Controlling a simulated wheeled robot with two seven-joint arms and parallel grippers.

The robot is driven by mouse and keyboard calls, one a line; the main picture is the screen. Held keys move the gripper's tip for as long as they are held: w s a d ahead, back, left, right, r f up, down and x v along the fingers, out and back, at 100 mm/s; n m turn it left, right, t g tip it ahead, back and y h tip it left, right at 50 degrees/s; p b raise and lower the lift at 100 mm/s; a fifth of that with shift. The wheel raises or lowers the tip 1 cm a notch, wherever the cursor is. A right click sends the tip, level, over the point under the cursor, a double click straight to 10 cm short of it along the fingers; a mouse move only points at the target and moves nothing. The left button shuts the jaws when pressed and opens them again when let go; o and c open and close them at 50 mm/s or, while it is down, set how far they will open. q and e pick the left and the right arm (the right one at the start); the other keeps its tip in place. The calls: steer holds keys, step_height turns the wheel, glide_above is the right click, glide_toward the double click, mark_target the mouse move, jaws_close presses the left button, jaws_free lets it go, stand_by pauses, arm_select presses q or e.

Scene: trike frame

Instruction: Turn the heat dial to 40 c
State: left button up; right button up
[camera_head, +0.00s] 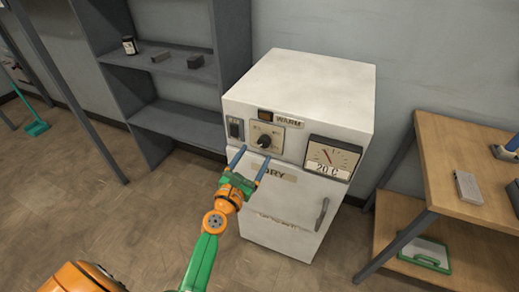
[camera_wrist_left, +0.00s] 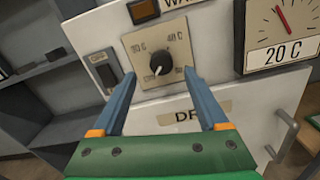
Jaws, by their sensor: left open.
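The heat dial is a black knob (camera_head: 265,141) on a beige plate on the front of a white cabinet (camera_head: 310,85). In the left wrist view the knob (camera_wrist_left: 160,63) sits on its plate with printed temperature marks, too blurred to read surely. A gauge (camera_head: 331,158) to its right has a red needle and reads 20 C; it also shows in the left wrist view (camera_wrist_left: 281,30). My left gripper (camera_head: 250,162) is open and empty, its two blue fingers pointing at the panel just below the dial. In the wrist view the knob appears between the fingertips, not gripped. My right gripper is not in view.
A switch (camera_head: 235,129) sits left of the dial, and an indicator lamp (camera_head: 265,114) above it. The cabinet door has a handle (camera_head: 322,214). A grey shelf (camera_head: 180,125) stands at left, a wooden table (camera_head: 460,150) at right. Floor in front is open.

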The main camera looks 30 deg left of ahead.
mark_target(262, 144)
arm_select(q)
steer(key=w, duration=0.4)
steer(key=shift+w+a+f, duration=0.1)
steer(key=shift+w+f, duration=0.05)
steer(key=shift+w, duration=0.05)
jaws_close()
